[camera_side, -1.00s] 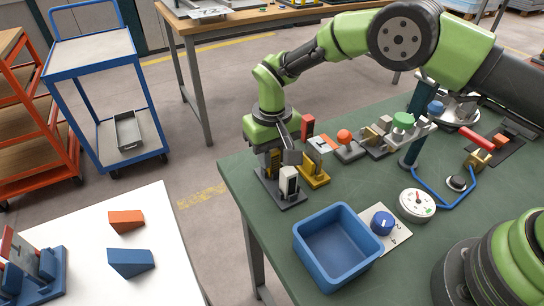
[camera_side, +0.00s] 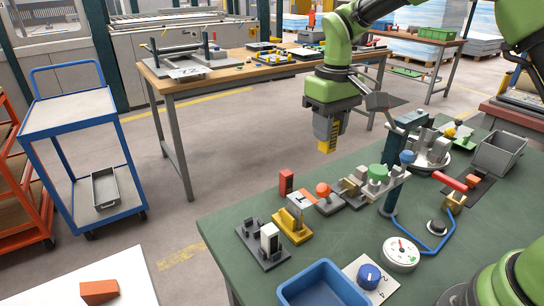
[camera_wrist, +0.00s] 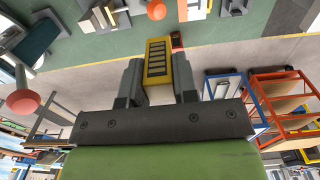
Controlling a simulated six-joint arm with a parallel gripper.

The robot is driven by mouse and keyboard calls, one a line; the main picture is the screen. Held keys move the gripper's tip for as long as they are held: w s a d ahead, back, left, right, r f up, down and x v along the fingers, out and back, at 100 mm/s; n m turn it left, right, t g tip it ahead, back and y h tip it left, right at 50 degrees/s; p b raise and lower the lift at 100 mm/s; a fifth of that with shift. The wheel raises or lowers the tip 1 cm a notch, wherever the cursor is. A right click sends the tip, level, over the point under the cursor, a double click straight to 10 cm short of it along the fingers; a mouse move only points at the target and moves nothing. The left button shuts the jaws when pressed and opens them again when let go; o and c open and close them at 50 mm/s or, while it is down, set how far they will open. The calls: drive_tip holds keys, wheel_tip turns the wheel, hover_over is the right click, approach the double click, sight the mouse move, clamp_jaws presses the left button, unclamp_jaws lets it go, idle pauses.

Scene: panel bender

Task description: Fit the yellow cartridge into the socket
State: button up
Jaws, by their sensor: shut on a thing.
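The yellow cartridge (camera_side: 329,140) has a row of dark bars on one face. My gripper (camera_side: 328,124) is shut on it and holds it high above the green bench, clear of everything there. In the wrist view the cartridge (camera_wrist: 158,62) sits between both fingers of my gripper (camera_wrist: 158,78), with its far end sticking out past them. I cannot tell for sure which part is the socket.
A red block (camera_side: 286,183), a red-knobbed fixture (camera_side: 325,198) and a grey fixture with a green cap (camera_side: 377,174) stand behind. A dark post (camera_side: 396,175), a blue bin (camera_side: 322,288) and a gauge (camera_side: 400,253) are on the bench. Air around my gripper is free.

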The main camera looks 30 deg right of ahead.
drive_tip(key=s+d+r, duration=0.3)
drive_tip(key=s+d, duration=0.6)
drive_tip(key=shift+s+d+f, duration=0.1)
drive_tip(key=shift+f, duration=1.55)
drive_tip(key=shift+s+d+f, duration=0.1)
drive_tip(key=shift+f, duration=1.5)
drive_tip(key=shift+f, duration=0.8)
drive_tip(key=o, duration=0.9)
drive_tip(key=shift+c, duration=1)
drive_tip(key=shift+o, duration=0.5)
